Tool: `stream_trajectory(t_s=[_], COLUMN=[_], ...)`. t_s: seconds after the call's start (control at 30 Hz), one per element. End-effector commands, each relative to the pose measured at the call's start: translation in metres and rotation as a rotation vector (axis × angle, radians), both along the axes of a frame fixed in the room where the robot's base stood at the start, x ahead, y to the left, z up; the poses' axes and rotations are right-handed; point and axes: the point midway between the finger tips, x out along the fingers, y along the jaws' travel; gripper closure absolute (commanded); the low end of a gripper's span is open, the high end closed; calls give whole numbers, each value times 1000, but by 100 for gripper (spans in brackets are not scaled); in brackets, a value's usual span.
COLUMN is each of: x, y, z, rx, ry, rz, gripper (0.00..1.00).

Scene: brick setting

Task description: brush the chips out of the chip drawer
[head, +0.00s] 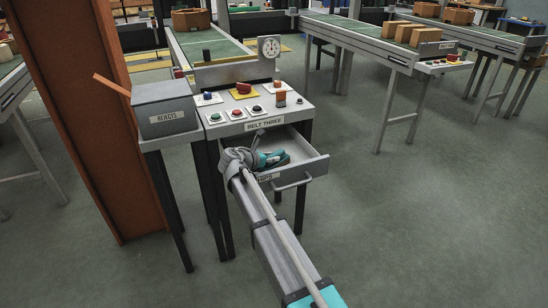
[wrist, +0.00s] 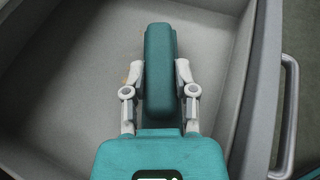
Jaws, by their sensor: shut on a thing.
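The chip drawer (head: 318,167) is pulled open below the Belt Three panel; its front label is partly covered by my arm. In the wrist view its grey floor (wrist: 75,95) fills most of the picture and looks mostly bare. My gripper (wrist: 159,80) is inside the drawer, shut on a teal block-shaped brush (wrist: 160,50), with one finger on each side. Its bristles are hidden beneath it. A small tan patch shows beside the left finger; I cannot tell whether it is a chip. No other chips are clear.
The drawer handle (wrist: 287,115) is at the right in the wrist view. A grey Rejects bin (head: 165,108) stands left, beside a rust-coloured post (head: 90,120). Floor (head: 440,220) is clear to the right.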

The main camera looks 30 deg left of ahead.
Motion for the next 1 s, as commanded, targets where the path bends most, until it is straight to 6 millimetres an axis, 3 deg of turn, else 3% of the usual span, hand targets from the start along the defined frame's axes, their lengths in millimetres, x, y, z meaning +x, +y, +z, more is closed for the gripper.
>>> stream_trajectory(t_s=[0.37,1.0], x=[-1,-23], y=[-1,-27], z=[0,-3], rx=[0,0], ry=[-1,0], rz=[0,0], gripper=[100,100])
